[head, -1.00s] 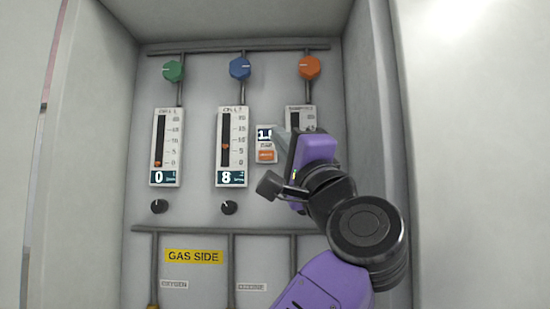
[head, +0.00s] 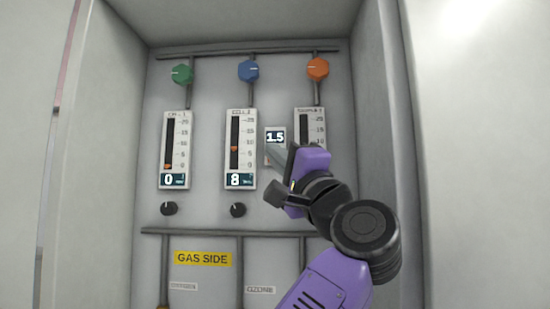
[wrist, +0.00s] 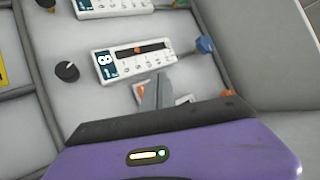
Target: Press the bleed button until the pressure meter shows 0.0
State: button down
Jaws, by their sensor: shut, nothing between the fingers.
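The pressure meter (head: 275,137) is a small white unit on the back panel, between the middle and right flow gauges. Its dark display reads 1.5. In the wrist view, orange patches of the bleed button (wrist: 139,91) show beside the fingers. In the head view my fingers hide the button below the display. My gripper (head: 270,151) is shut and empty, its grey fingertips in front of the meter's lower part. In the wrist view the shut fingers (wrist: 158,80) lie across the meter unit. I cannot tell whether they touch the button.
The left gauge (head: 176,150) reads 0 and the middle gauge (head: 240,150) reads 8. The right gauge (head: 310,125) is partly hidden by my gripper. Green (head: 182,74), blue (head: 249,70) and orange (head: 317,68) knobs sit above. Cabinet walls stand at both sides.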

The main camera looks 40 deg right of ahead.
jog(key=shift+w+d, duration=1.85)
jog(key=shift+w, duration=0.05)
jog(key=shift+w+d, duration=0.1)
dwell(0.7)
jog(key=shift+w+d, duration=0.2)
jog(key=shift+w+d, duration=0.25)
dwell(0.8)
dwell(0.4)
jog(key=shift+s+a+b, duration=0.3)
jog(key=shift+s+a, duration=0.2)
jog(key=shift+s, duration=0.05)
jog(key=shift+a, duration=0.1)
jog(key=s+a, duration=0.3)
jog(key=shift+s+a, duration=0.2)
jog(key=shift+s, duration=0.1)
